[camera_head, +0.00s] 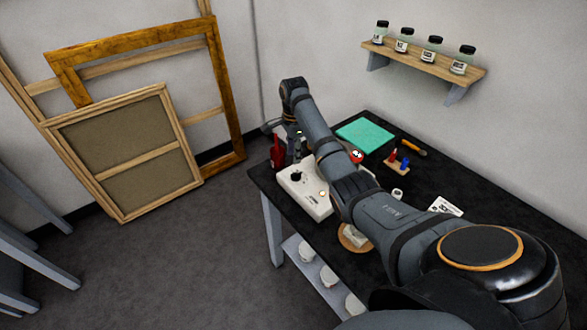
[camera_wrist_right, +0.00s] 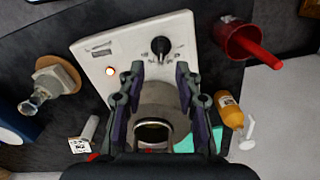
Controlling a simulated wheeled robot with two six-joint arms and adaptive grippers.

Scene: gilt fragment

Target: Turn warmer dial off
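The warmer (camera_head: 309,200) is a pale box on the black table. In the wrist view its panel (camera_wrist_right: 92,35) carries a black round dial (camera_wrist_right: 160,46) with a light pointer mark, and an orange lamp (camera_wrist_right: 110,71) glows. The dial also shows in the head view (camera_head: 296,176). My right gripper (camera_wrist_right: 155,76) is open, its two fingertips apart and pointing toward the dial; nothing is held. In the head view this gripper (camera_head: 297,138) hangs above the far end of the warmer. A grey round vessel (camera_wrist_right: 166,98) shows between and below the fingers. My left gripper is not in view.
A red cup with a handle (camera_wrist_right: 238,42) stands close beside the warmer. An orange-yellow bottle (camera_wrist_right: 229,108) is near it. A jar shelf (camera_head: 425,66) is on the wall.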

